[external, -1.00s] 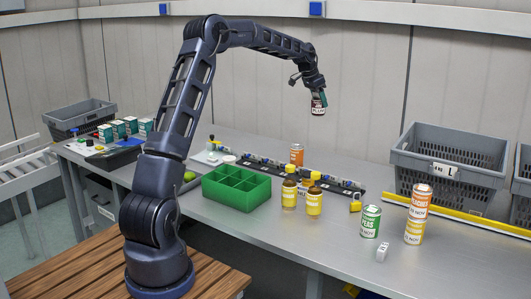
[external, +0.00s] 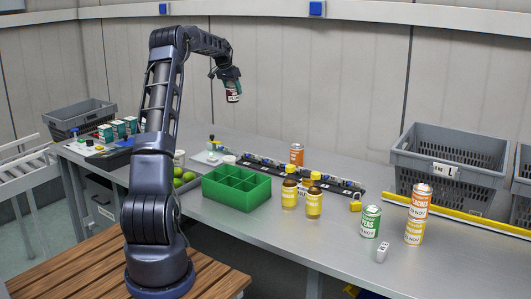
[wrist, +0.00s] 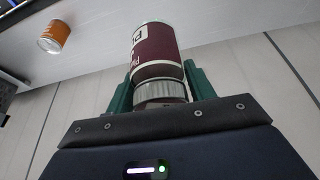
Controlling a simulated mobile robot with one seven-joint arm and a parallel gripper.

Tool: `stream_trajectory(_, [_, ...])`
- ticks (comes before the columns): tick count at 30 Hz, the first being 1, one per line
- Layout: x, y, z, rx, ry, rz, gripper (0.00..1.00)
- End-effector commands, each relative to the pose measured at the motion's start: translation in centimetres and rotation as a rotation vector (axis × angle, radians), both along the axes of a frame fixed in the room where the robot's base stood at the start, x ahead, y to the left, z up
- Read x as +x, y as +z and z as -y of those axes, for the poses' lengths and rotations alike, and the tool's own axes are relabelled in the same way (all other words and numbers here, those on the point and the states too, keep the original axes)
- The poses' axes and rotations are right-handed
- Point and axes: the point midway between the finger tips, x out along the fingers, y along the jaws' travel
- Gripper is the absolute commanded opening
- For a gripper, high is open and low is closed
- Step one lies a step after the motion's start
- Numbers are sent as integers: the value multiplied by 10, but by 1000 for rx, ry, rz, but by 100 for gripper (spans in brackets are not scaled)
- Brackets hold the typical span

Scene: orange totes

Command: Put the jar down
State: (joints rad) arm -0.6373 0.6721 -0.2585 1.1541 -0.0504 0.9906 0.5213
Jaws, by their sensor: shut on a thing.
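The jar (external: 233,92) has a dark red and white label. It is held in the air above the back of the grey table (external: 330,237), well clear of the surface. My gripper (external: 229,77) is shut on it. In the wrist view the jar (wrist: 154,52) shows its dark red label and a ribbed silver lid, with the green fingers of my gripper (wrist: 158,90) on both sides of the lid end.
Below stand a green divided box (external: 236,188), two brown bottles with yellow labels (external: 290,190), and an orange can (external: 297,154) behind a dark rail (external: 270,165). A green can (external: 370,221), stacked orange and yellow cans (external: 418,213) and a grey crate (external: 447,170) are at right. The front table middle is clear.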

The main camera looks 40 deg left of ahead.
Motion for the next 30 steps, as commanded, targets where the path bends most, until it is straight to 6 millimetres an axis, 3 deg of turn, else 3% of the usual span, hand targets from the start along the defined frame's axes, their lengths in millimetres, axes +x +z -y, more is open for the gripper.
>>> stream_trajectory(1, [-9,0,-24,1,31,1,20])
stream_trajectory(3, [-20,0,-52,3,68,2,20])
stream_trajectory(11, [-70,0,-153,6,209,0,20])
stream_trajectory(18, [-127,-1,-241,10,336,-3,20])
stream_trajectory(24, [-177,0,-302,15,432,-4,20])
stream_trajectory(30, [-211,-1,-339,17,494,-5,20])
